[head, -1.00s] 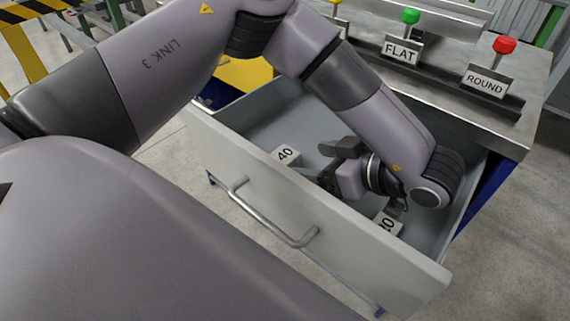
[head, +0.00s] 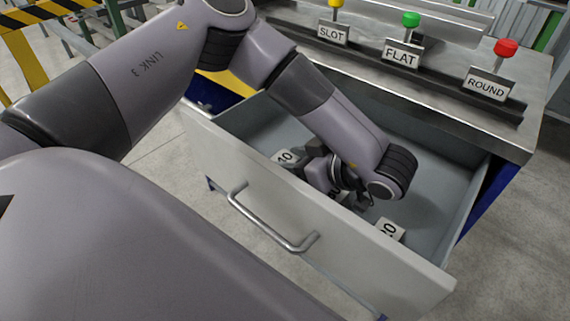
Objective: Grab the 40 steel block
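The 40 steel block shows its white label, "40" (head: 287,157), inside the open drawer, near its front wall. The rest of the block is mostly hidden by the wall and my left gripper. My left gripper (head: 302,160) is low in the drawer, just right of that label, with its dark fingers spread apart. Whether the fingers touch the block I cannot tell. My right gripper is not in view.
A second white label (head: 390,230) ending in 0 lies in the drawer to the right; another is mostly hidden under my wrist. The drawer front (head: 205,140) has a metal handle (head: 270,225). SLOT, FLAT and ROUND signs (head: 400,55) stand on the bench above.

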